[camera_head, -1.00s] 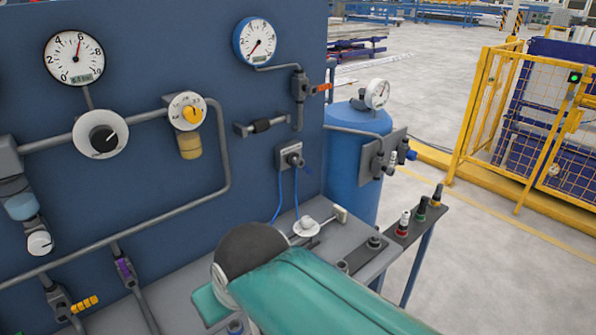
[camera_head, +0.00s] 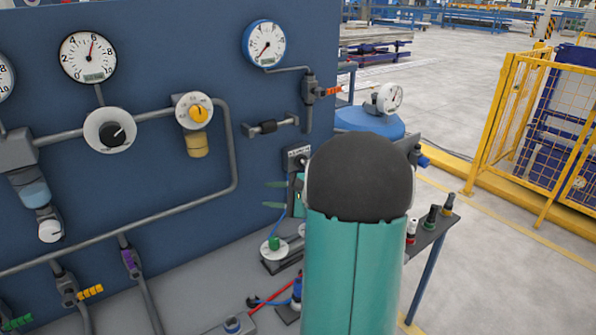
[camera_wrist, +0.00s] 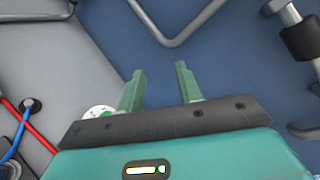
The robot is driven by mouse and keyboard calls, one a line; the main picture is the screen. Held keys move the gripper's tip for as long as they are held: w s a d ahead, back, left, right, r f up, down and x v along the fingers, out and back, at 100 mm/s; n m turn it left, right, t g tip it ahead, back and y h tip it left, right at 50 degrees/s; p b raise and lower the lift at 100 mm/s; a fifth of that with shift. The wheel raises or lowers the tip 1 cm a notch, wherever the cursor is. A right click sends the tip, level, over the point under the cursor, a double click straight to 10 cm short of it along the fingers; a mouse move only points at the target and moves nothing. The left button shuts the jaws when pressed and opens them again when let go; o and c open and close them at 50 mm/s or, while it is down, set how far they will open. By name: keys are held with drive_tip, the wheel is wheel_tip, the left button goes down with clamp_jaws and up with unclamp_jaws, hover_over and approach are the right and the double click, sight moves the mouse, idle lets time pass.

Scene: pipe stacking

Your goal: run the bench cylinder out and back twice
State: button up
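My gripper (camera_head: 270,194) points left in front of the blue panel, its two green fingers apart with nothing between them. The fingers also show apart and empty in the wrist view (camera_wrist: 160,70). Below them on the bench is a round white dial-like base with a green knob (camera_head: 274,243); part of it shows beside the left finger in the wrist view (camera_wrist: 98,112). A red hose (camera_head: 264,291) and a blue hose lie in front of it. I cannot make out the bench cylinder for certain; my arm hides part of the bench.
The blue panel (camera_head: 180,170) carries pipes, gauges (camera_head: 88,57) and a regulator with a yellow knob (camera_head: 198,114). A blue tank (camera_head: 368,121) stands behind my arm. A side shelf with push buttons (camera_head: 432,215) is at right. A yellow fence (camera_head: 525,120) stands beyond clear floor.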

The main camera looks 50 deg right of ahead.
drive_tip(key=s+d+f+m+t+h, duration=0.1)
drive_tip(key=s+d+f+m+h, duration=0.15)
drive_tip(key=d, duration=0.45)
drive_tip(key=s+d+f+m+t+h, duration=0.1)
drive_tip(key=s+d+m+h, duration=0.25)
drive_tip(key=d, duration=0.25)
drive_tip(key=s+d+f+m+t+h, duration=0.1)
drive_tip(key=s+d+f+m+h, duration=0.15)
drive_tip(key=d, duration=0.45)
drive_tip(key=x, duration=1.3)
drive_tip(key=shift+r, duration=0.15)
clamp_jaws()
